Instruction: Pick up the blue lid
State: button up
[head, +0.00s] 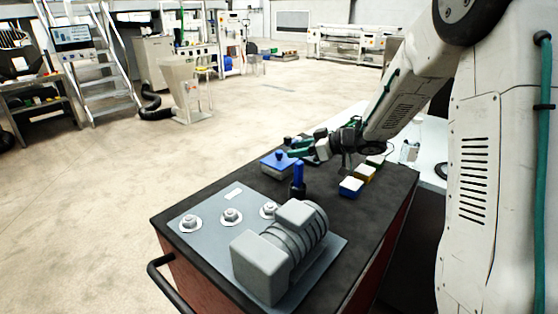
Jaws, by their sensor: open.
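The blue lid (283,163), a flat blue top with a small dark-blue knob, sits on a low grey box (270,170) on the dark cart top. My gripper (332,155) is at the end of the arm, to the right of the lid and apart from it in the picture. It is open, with no object seen between its fingers. The fingers are small here, and their exact height above the cart is hard to tell.
A blue-handled tool (298,178) stands in a dark holder in front of the lid. A grey motor (280,250) on a plate (205,235) with several bolts fills the front.

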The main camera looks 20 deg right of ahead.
aim_at(279, 151)
jog(key=shift+a+f, duration=0.25)
jog(key=shift+f, duration=0.05)
jog(key=shift+x, duration=0.95)
jog(key=x, duration=0.5)
jog(key=shift+w, duration=0.3)
grip_shut()
